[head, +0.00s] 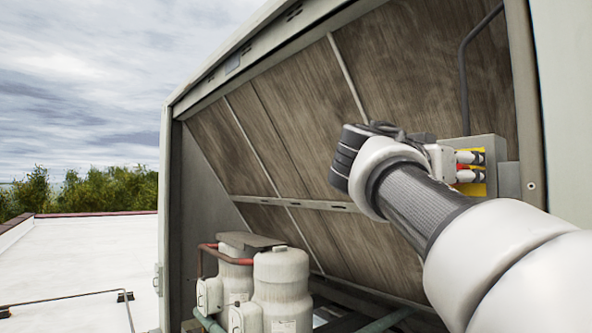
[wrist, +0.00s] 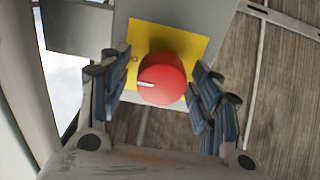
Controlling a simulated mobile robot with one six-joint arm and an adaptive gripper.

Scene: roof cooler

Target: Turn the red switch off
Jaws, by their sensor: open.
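The red switch is a round red knob (wrist: 161,78) with a white pointer mark, on a yellow plate (wrist: 190,45). In the wrist view the mark points left. My gripper (wrist: 157,76) is open, with one dark finger on each side of the knob. The right finger is close to the knob; I cannot tell whether it touches. A wider gap shows at the left finger. In the head view my gripper (head: 471,167) reaches the yellow plate (head: 478,189) on a grey box (head: 488,145). The fingers hide most of the knob there.
The box is mounted on the wood-like inner panel (head: 270,150) of the cooler housing. A conduit (head: 464,80) runs above the box, and a housing post (head: 524,100) stands at right. Two pale tanks (head: 281,285) with pipes stand lower left.

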